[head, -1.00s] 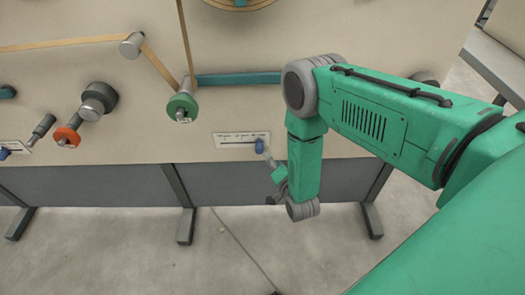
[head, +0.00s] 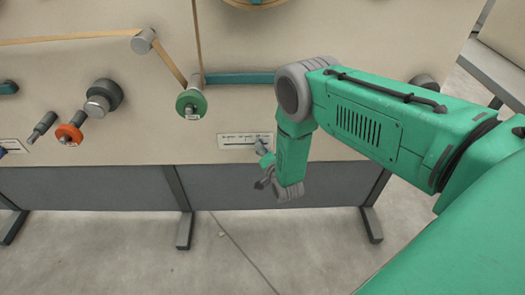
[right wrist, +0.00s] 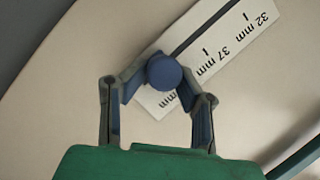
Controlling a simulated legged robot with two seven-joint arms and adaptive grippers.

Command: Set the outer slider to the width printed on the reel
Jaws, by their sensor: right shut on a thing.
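The outer slider's blue knob (right wrist: 164,72) sits on the dark slot of a white scale plate (right wrist: 240,35) in the right wrist view. Marks reading 32 mm and 37 mm show; another label by the knob is partly hidden. The knob is past 37 mm, by that label. My right gripper (right wrist: 158,92) is shut on the knob, a finger at each side. In the head view the plate (head: 238,141) is on the panel's lower edge, with my right gripper (head: 262,150) at its right end. A green-rimmed reel (head: 191,103) and an orange-rimmed one (head: 69,134) carry labels too small to read.
Tan tape (head: 70,40) runs over a grey roller (head: 143,41) to the green-rimmed reel. A teal bar (head: 243,78) lies above the plate. Another scale plate (head: 14,146) is at the far left.

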